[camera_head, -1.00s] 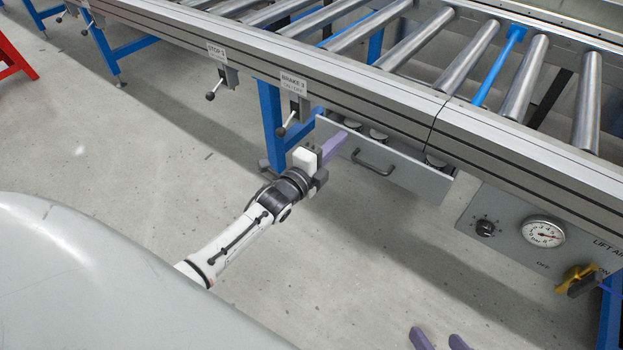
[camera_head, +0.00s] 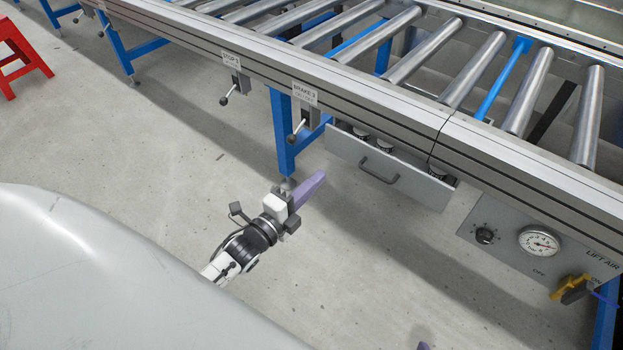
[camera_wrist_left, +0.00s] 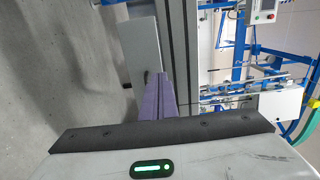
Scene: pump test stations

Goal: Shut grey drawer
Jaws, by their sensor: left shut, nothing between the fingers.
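The grey drawer (camera_head: 400,178) hangs under the conveyor's side rail, with a dark bar handle (camera_head: 380,170) on its front. It stands partly open; dark round items (camera_head: 385,146) show behind the front's top edge. My left gripper (camera_head: 318,178) has its purple fingers shut and empty. In the head view it appears below and left of the drawer front, apart from it. In the left wrist view the purple fingers (camera_wrist_left: 158,98) point toward a grey panel (camera_wrist_left: 140,45) that looks like the drawer front. Of my right gripper only a purple tip (camera_head: 424,346) shows at the bottom edge.
The roller conveyor (camera_head: 440,122) runs above the drawer on blue legs (camera_head: 286,135). Brake (camera_head: 298,130) and stop levers (camera_head: 226,97) hang left of it. A gauge panel (camera_head: 490,215) with a yellow valve handle (camera_head: 572,288) is at the right. The floor before the drawer is clear.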

